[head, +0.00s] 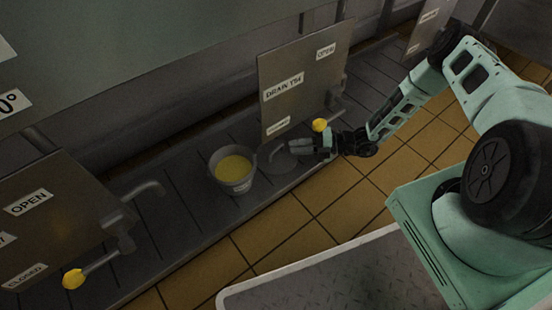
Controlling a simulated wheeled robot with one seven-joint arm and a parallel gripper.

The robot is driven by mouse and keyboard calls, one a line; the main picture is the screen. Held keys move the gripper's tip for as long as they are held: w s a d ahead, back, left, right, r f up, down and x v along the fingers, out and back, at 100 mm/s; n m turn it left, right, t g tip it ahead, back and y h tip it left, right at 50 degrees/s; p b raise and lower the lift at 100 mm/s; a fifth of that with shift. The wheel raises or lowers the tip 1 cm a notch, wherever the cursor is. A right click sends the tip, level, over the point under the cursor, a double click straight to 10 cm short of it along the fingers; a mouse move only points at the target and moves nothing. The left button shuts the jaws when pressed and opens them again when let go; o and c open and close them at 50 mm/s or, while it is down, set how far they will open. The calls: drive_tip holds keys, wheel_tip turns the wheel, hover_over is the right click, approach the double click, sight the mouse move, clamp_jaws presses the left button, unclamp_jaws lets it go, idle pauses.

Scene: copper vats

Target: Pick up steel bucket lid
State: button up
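The steel bucket lid (283,165) is a flat grey disc lying on the slatted grey ledge, just right of the steel bucket (236,185). A thin curved handle seems to rise at its left side. The bucket stands upright and uncovered, with yellow contents showing. My gripper (291,147) reaches in from the right, low over the lid's far side, with its fingers pointing left toward the handle. It hides part of the lid. The fingers are small and dark here, so I cannot tell their opening or whether they touch the lid.
A steel panel marked DRAIN (290,92) stands upright just behind my gripper. A yellow-knobbed lever (319,125) is close above my wrist. Another panel (50,215) and yellow knob (73,279) are at left. The tiled floor (330,205) in front is clear.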

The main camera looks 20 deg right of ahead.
sight(282, 154)
drive_tip(key=b+x, duration=0.3)
drive_tip(key=x, duration=0.1)
drive_tip(key=shift+w+a+f+b, duration=0.15)
drive_tip(key=shift+w+f+b, duration=0.1)
drive_tip(key=shift+b, duration=0.1)
drive_tip(key=shift+w+a+r, duration=0.1)
drive_tip(key=shift+a, duration=0.3)
clamp_jaws()
